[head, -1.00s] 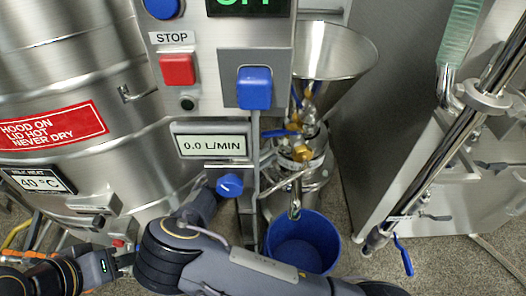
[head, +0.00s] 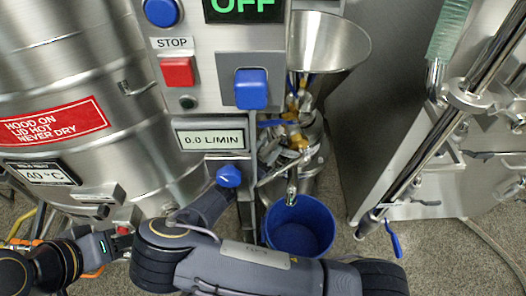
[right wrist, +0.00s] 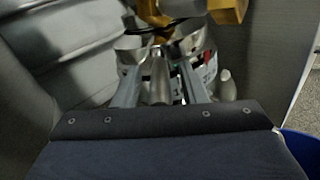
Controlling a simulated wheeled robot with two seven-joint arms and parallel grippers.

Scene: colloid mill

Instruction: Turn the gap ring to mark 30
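The mill (head: 302,140) stands under a steel hopper behind the control panel in the head view. Its gap ring cannot be made out clearly there. In the right wrist view a silver ring with a pale band (right wrist: 204,72) curves around the mill body, and a straight metal handle (right wrist: 159,80) points from it toward me. My right gripper (right wrist: 160,88) has its two fingers apart, one on each side of this handle, with gaps visible. No mark numbers are readable. My left gripper (head: 124,243) is low at the left, fingers unclear.
The control panel (head: 222,115) carries a display reading OFF, a red stop button (head: 177,72) and blue knobs, close above my right forearm. A blue bucket (head: 300,225) stands under the outlet. A steel tank (head: 60,75) is left, a steel cabinet (head: 400,110) right.

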